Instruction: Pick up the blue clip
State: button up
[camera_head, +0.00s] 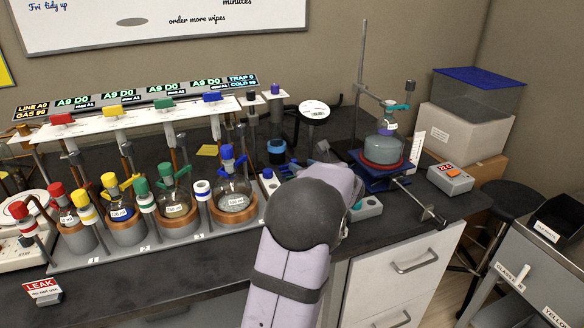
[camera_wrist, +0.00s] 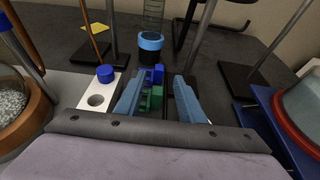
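The blue clip (camera_wrist: 158,74) shows in the wrist view on the dark bench, ahead of my gripper and between the lines of its two fingers. A green clip (camera_wrist: 152,98) sits just nearer, touching or almost touching it. My gripper (camera_wrist: 158,94) is open, with one pale blue finger on each side of the clips. I see nothing gripped, and I cannot tell the height of the fingertips above the bench. In the head view my arm hides the clips and most of the gripper.
A black cup with a blue band (camera_wrist: 150,44) stands just beyond the clips. A white block with a blue-capped vial (camera_wrist: 105,74) is to the left. Stand bases (camera_wrist: 250,80) and a red-ringed flask (camera_head: 384,150) on a blue support are to the right. Bottles in a rack (camera_head: 130,245) fill the left.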

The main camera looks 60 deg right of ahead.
aim_at(295, 161)
jog(key=shift+p+x, duration=0.65)
jog(key=shift+x, duration=1.95)
jog(key=shift+r, duration=0.2)
grip_shut()
